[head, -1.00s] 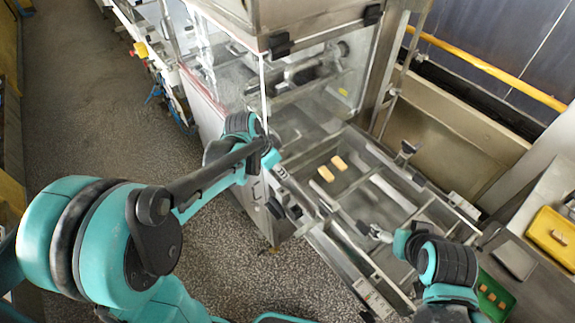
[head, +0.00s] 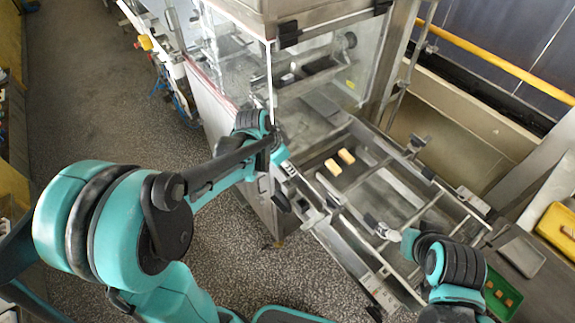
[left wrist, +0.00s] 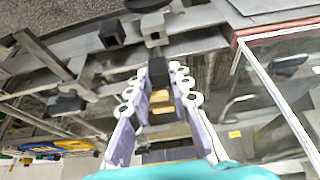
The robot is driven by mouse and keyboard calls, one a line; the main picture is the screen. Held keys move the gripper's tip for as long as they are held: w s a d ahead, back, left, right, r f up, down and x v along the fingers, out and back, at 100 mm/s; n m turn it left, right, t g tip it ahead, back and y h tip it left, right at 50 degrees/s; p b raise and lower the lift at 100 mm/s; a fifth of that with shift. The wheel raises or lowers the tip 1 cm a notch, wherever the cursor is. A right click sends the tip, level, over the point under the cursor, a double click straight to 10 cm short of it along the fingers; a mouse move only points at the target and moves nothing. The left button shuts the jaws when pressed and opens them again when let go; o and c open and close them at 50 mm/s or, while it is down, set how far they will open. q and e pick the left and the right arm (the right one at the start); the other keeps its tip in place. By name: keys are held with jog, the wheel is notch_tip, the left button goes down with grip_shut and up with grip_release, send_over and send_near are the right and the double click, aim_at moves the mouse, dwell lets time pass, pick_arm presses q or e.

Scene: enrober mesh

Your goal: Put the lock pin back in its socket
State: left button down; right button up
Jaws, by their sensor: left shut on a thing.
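My left gripper (head: 288,168) is at the near left end of the machine's metal frame, in front of the clear enclosure. In the left wrist view its two fingers (left wrist: 158,85) are shut on a dark block-like piece, which I take to be the lock pin (left wrist: 158,72). A light grey block with an opening, perhaps the socket (left wrist: 154,28), lies just beyond the pin on the rail. I cannot tell whether pin and block touch. My right gripper (head: 381,228) hangs over the frame's near side; its jaw state is too small to read.
Two tan bars (head: 340,162) lie on the frame's bed. The clear enclosure (head: 320,75) stands behind my left gripper. A yellow tray (head: 555,235) and a green tray (head: 502,295) with small pieces are at the right. A black knob (left wrist: 112,34) is left of the grey block.

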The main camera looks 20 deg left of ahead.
aim_at(286, 174)
pick_arm(q)
jog(key=shift+f+b, duration=1.75)
jog(key=shift+f, duration=0.55)
pick_arm(e)
jog(key=shift+f, duration=1.95)
pick_arm(q)
jog(key=shift+f+b, duration=0.45)
jog(key=shift+f, duration=0.05)
pick_arm(e)
jog(key=shift+f, duration=0.4)
pick_arm(q)
jog(key=c, duration=1.3)
grip_release()
jog(key=v, duration=1.2)
jog(key=s+f+n+t+y+b, duration=0.2)
jog(key=s+f+n, duration=0.5)
jog(key=s, duration=0.5)
jog(key=shift+s+d+n+t+y+b, duration=0.35)
jog(key=shift+t+b, duration=0.35)
jog(key=shift+b, duration=0.25)
pick_arm(e)
notch_tip(286, 174, down, 4)
jog(key=shift+r, duration=0.1)
